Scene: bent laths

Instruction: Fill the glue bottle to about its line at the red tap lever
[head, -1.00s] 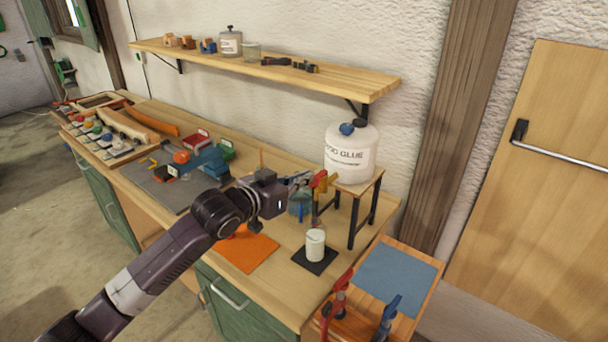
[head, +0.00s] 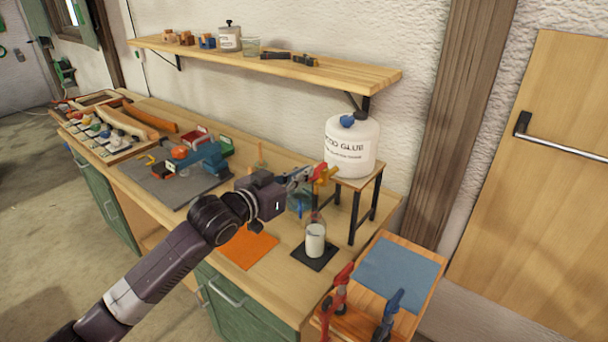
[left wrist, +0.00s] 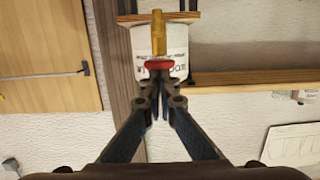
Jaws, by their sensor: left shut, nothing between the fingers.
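The glue bottle (head: 315,242) stands upright on a small black mat (head: 324,257) under the tap. White glue shows in most of its body, with a clear part above; I cannot make out its line. The large white glue container (head: 351,150) sits on a raised stand, with a brass-yellow tap (head: 326,176) and a red tap lever (head: 319,170). My left gripper (head: 306,174) is shut and empty, its tips at the lever. In the left wrist view its tips (left wrist: 159,78) are just below the red lever (left wrist: 159,65); I cannot tell whether they touch.
A wooden shelf (head: 300,67) with jars and tools runs above the bench. An orange sheet (head: 248,248) lies left of the bottle. Red and blue clamps (head: 337,297) stand at the front right, near a blue cloth (head: 397,272). The stand's dark legs (head: 354,218) are close to the bottle.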

